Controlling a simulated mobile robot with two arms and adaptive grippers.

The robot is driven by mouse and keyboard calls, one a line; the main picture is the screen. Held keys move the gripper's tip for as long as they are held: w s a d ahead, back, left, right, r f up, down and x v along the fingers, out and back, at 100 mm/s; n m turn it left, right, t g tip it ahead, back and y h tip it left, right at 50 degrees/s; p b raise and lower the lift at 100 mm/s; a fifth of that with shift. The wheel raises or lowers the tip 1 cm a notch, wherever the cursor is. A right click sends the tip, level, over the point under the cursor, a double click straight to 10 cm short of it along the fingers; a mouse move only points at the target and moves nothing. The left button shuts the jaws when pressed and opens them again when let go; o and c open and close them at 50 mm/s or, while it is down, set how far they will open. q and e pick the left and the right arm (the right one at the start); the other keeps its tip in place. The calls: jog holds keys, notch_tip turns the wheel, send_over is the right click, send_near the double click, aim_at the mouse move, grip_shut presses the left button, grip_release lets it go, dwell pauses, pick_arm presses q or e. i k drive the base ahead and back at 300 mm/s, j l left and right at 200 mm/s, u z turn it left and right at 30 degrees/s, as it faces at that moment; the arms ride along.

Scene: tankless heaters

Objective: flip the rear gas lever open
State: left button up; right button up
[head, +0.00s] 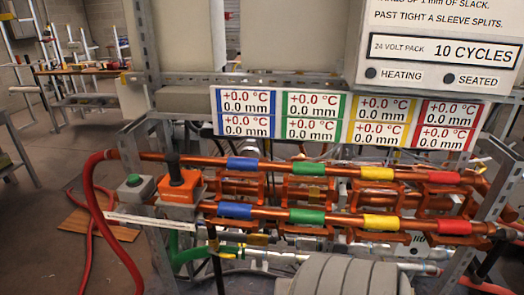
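I cannot make out the rear gas lever for certain. Two long copper pipes, the upper one (320,169) and the lower one (275,213), run across the rack, each with blue, green, yellow and red sleeves. The pipes and brackets partly hide what lies behind them. Neither of my grippers can be made out in the head view.
An orange block with a black handle (180,187) and a grey box with a green button (136,188) stand at the rack's left. Display panels (345,118) hang above. A red hose (92,205) loops down to the floor. A grey ribbed shape (345,275) fills the bottom middle.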

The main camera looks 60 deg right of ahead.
aim_at(211, 250)
jog(key=z, duration=1.65)
